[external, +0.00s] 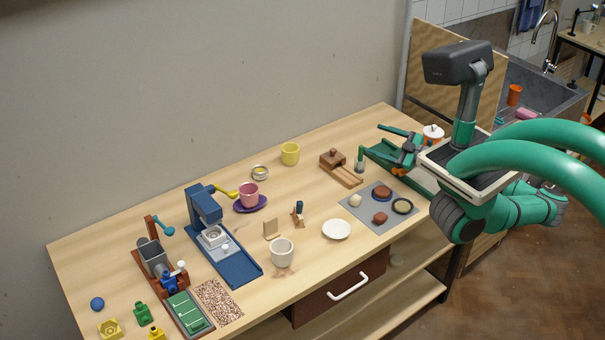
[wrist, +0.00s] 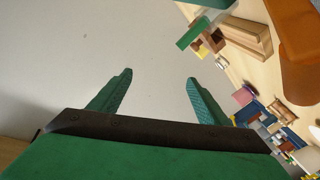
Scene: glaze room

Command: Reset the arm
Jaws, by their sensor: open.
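My gripper (external: 387,147) is at the far right end of the bench in the external view, its green fingers pointing left. It appears above or beside a green device on the bench; the exact gap is hard to judge. In the wrist view my gripper (wrist: 158,76) has its two fingers spread wide, with only plain grey wall between them. Nothing is held. My arm's links reach in from the right of the external view.
The wooden block piece (external: 341,168) stands left of my gripper. A grey mat (external: 372,213) with small pieces, a white dish (external: 336,230), a yellow cup (external: 290,153) and a blue press (external: 236,268) share the bench. An orange jar (external: 432,142) is close by. The wall side is clear.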

